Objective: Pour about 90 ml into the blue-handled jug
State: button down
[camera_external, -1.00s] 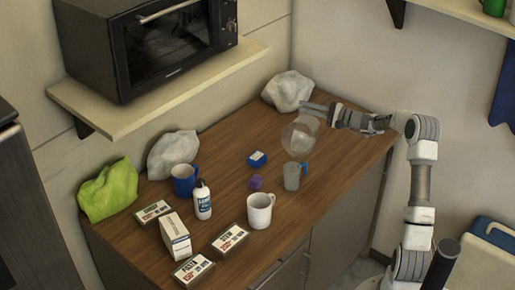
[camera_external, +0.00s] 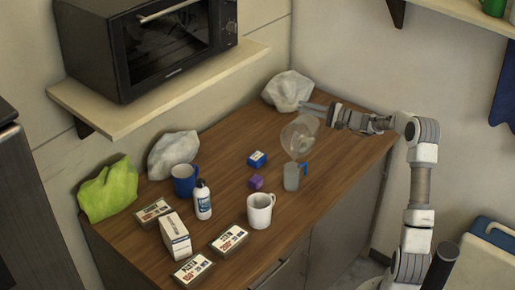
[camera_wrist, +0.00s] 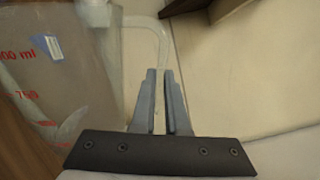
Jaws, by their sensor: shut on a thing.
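The blue-handled jug (camera_external: 291,177) is a small clear grey vessel standing upright on the wooden counter, its blue handle on the right side. My gripper (camera_external: 322,110) is shut on a larger clear measuring jug (camera_external: 298,138), held tilted above the blue-handled jug. In the wrist view, my fingers (camera_wrist: 160,100) close on the clear handle (camera_wrist: 158,32) of this measuring jug (camera_wrist: 60,95), which has red volume marks and a small blue-white label. I cannot make out any liquid stream or the level in either jug.
On the counter (camera_external: 225,150) are a purple cube (camera_external: 256,182), a blue box (camera_external: 257,159), a white mug (camera_external: 260,211), a blue mug (camera_external: 184,180), a white bottle (camera_external: 203,200) and several boxes. A crumpled grey bag (camera_external: 287,91) lies behind my gripper.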

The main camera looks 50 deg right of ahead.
aim_at(303, 129)
jog(key=shift+s+a+r+n+b, duration=0.15)
jog(key=shift+a+r+n+b, duration=0.15)
jog(key=shift+a+b, duration=0.2)
dwell(0.4)
jog(key=shift+s+a+r+b, duration=0.15)
jog(key=shift+r+b, duration=0.1)
jog(key=shift+b, duration=0.4)
jog(key=shift+d+r+p, duration=0.15)
jog(key=shift+d+p, duration=0.15)
jog(key=shift+p, duration=0.45)
jog(key=d+f+p, duration=0.1)
jog(key=w+d+f+m+p, duration=0.1)
jog(key=d+f+m, duration=0.1)
jog(key=shift+w+d+f+p, duration=0.1)
jog(key=shift+w+p, duration=0.15)
jog(key=shift+p, duration=0.15)
jog(key=shift+w+d+f+m, duration=0.15)
jog(key=shift+d+f+m, duration=0.3)
jog(key=shift+f+m, duration=0.25)
jog(key=shift+w+d+f+m, duration=0.15)
jog(key=shift+d+f+m, duration=0.3)
jog(key=shift+f+m, duration=0.25)
jog(key=shift+p, duration=0.35)
